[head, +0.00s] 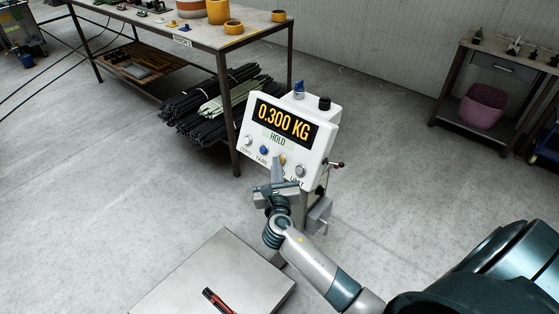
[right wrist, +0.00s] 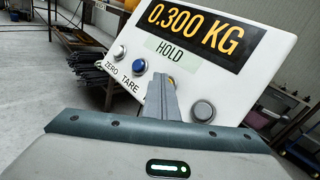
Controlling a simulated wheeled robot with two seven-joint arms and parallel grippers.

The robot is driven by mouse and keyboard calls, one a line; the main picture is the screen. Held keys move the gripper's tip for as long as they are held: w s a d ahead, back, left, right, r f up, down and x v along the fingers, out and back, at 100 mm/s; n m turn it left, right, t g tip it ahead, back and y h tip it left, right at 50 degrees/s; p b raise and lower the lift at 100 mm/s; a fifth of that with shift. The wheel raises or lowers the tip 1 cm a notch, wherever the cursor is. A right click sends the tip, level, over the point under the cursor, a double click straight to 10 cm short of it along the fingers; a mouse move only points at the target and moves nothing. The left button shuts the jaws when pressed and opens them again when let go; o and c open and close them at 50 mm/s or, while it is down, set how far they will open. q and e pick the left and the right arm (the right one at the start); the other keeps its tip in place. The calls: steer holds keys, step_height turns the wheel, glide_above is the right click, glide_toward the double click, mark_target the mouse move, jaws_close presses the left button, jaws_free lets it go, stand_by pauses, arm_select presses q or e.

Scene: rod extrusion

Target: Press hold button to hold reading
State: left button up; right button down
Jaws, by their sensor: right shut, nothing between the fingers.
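A white weighing indicator (head: 318,150) stands on a post, its amber display (head: 284,121) reading 0.300 KG. The word HOLD shows on a pale green strip (head: 277,138) below the display. A row of buttons runs beneath: ZERO, the blue TARE button (head: 263,150), the yellow hold button (head: 282,159) and a grey one (head: 300,171). My right gripper (head: 277,167) is shut and empty, its tips at the yellow button. In the right wrist view the fingers (right wrist: 161,93) cover most of that button (right wrist: 171,82). I cannot tell whether they touch it. My left gripper is out of view.
A metal platform (head: 190,275) with a red and black object (head: 217,301) lies in front. A workbench (head: 195,32) with yellow containers stands behind, near bundled dark rods (head: 205,110). A side table (head: 500,52) with a pink bin (head: 482,106) stands right.

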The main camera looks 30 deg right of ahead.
steer(key=shift+s+a+r+p, duration=0.15)
steer(key=shift+a+r+p, duration=0.05)
steer(key=shift+a+p, duration=0.2)
steer(key=shift+s+a+r+p, duration=0.15)
steer(key=shift+a+p, duration=0.1)
steer(key=shift+a, duration=0.1)
steer(key=shift+a, duration=0.1)
steer(key=a+p, duration=0.1)
steer(key=s+a+r+p, duration=0.1)
steer(key=a+r+p, duration=0.1)
steer(key=a, duration=0.1)
steer(key=shift+s+r, duration=0.1)
steer(key=shift+s, duration=0.1)
stand_by(0.5)
stand_by(0.7)
